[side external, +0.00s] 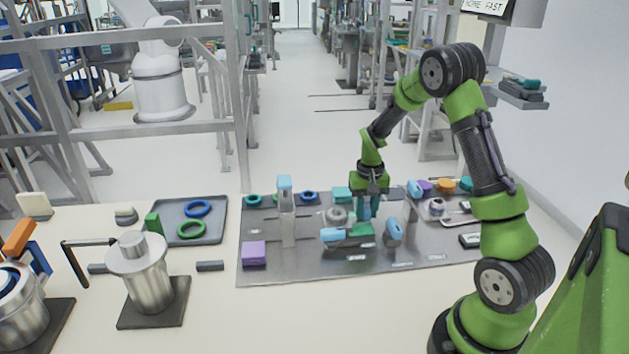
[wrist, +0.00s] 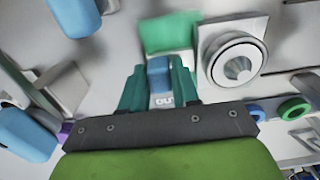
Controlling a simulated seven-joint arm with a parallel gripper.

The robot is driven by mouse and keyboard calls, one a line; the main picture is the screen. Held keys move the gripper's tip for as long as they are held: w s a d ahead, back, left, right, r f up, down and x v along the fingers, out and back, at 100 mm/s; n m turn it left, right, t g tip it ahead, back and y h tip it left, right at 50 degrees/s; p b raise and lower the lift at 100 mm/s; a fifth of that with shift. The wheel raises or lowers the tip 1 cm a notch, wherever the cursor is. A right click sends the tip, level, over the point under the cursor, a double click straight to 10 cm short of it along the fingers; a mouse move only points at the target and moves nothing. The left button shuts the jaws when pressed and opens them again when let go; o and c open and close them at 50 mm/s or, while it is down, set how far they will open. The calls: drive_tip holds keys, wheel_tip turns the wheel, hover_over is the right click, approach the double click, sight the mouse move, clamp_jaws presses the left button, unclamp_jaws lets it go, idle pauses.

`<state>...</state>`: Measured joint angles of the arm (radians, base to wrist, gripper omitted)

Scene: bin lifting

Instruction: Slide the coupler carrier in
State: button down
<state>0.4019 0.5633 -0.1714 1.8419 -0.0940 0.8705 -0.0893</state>
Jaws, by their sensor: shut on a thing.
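My gripper (side external: 367,212) is low over the grey board, with its fingers pointing down. In the wrist view its two teal fingers (wrist: 158,80) are closed on a small blue block. This blue block (wrist: 159,72) seems to be the grip of the coupler carrier, but I cannot tell for certain. A green block (wrist: 168,33) lies just beyond the fingertips; a green piece also shows beside the gripper in the side view (side external: 361,231). A grey block with a round metal coupler (wrist: 237,60) sits right of the fingers. The fingers hide how the held piece meets its seat.
The grey board (side external: 290,268) carries a post with a light-blue top (side external: 285,183), light-blue handles (side external: 394,232) and a purple block (side external: 254,252). A tray (side external: 165,229) with blue and green rings lies to the left, near a metal canister (side external: 143,275). The table's front is clear.

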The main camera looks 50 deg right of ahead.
drive_tip(key=w+a, duration=0.9)
drive_tip(key=shift+w+a, duration=0.3)
drive_tip(key=shift+w, duration=0.1)
drive_tip(key=shift+r, duration=0.1)
drive_tip(key=c, duration=0.9)
unclamp_jaws()
drive_tip(key=shift+c, duration=0.2)
drive_tip(key=shift+s, duration=0.1)
wheel_tip(320, 180, up, 17)
drive_tip(key=shift+f, duration=0.1)
